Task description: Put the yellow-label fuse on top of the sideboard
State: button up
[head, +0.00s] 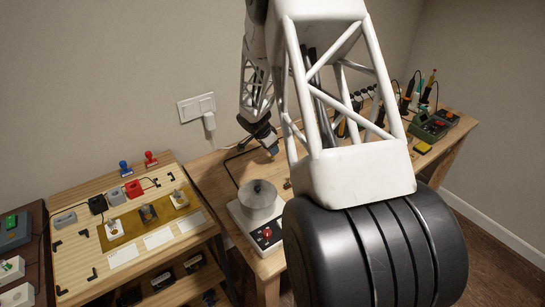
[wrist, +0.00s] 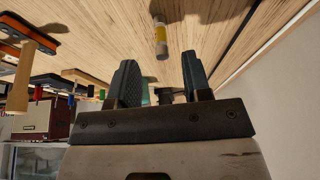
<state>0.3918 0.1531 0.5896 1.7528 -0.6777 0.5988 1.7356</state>
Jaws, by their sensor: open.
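The yellow-label fuse (wrist: 160,38), a small cylinder with a yellow band and pale ends, is on the wooden bench top in the wrist view. It is just beyond my gripper (wrist: 158,72), whose two dark fingers are spread with nothing between them. The fuse lies roughly in line with the gap, apart from both fingers. In the head view my gripper (head: 272,149) is low over the back of the bench (head: 213,175); I cannot make out the fuse there. A pale cabinet (wrist: 30,158) under a red-and-cream box in the wrist view may be the sideboard; I cannot tell.
A round metal pot on a white base (head: 262,205) stands in front of my gripper. A wooden work board (head: 75,258) with small parts is at left. Meters (head: 432,127) and tools stand at the right. The wall with a socket (head: 197,107) is close behind.

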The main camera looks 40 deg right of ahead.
aim_at(274, 160)
jog(key=shift+x, duration=2.55)
jog(key=shift+w, duration=0.1)
grip_shut()
